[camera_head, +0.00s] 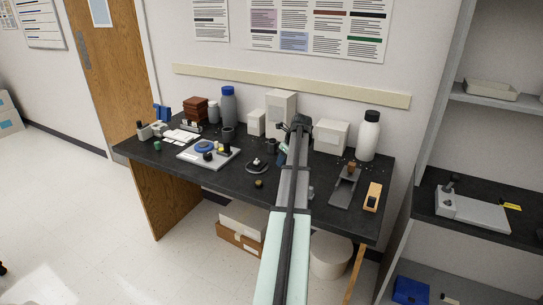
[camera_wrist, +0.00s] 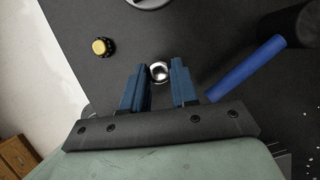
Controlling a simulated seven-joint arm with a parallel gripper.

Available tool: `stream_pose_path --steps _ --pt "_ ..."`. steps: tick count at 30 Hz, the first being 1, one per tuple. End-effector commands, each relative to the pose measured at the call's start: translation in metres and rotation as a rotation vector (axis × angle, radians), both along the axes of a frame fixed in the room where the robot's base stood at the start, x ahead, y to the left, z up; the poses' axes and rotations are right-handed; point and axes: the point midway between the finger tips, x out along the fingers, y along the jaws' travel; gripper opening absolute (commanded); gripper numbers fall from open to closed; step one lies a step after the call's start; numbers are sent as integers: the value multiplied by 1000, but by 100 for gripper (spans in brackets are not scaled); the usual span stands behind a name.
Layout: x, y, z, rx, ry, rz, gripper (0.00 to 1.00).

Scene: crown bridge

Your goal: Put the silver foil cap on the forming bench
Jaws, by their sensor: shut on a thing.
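The silver foil cap (camera_wrist: 159,72) is a small shiny round piece between the blue fingertips of my gripper (camera_wrist: 160,74) in the wrist view. My gripper is shut on it, above the dark worktop (camera_wrist: 215,35). In the head view my gripper (camera_head: 282,157) is over the middle of the black table, largely hidden by my arm, and the cap cannot be made out.
A small black and gold piece (camera_wrist: 101,46) lies near the worktop edge. A blue rod (camera_wrist: 245,68) lies right of my fingers. White boxes (camera_head: 281,105) and bottles (camera_head: 369,136) stand at the back. A wooden block (camera_head: 373,197) lies at right. A side shelf holds a grey device (camera_head: 470,211).

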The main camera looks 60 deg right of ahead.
Motion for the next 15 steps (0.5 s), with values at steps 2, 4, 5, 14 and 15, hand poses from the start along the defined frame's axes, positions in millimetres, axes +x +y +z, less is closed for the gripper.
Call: stream_pose_path --steps 2,4,5,14,15 --pt "-14 4 0 -1 0 -1 0" --pt "-22 5 0 -1 -1 -1 0" --pt "-25 6 0 -1 -1 -1 0" --pt "-9 19 1 -1 -1 39 0" --pt "2 23 1 -1 -1 53 0"
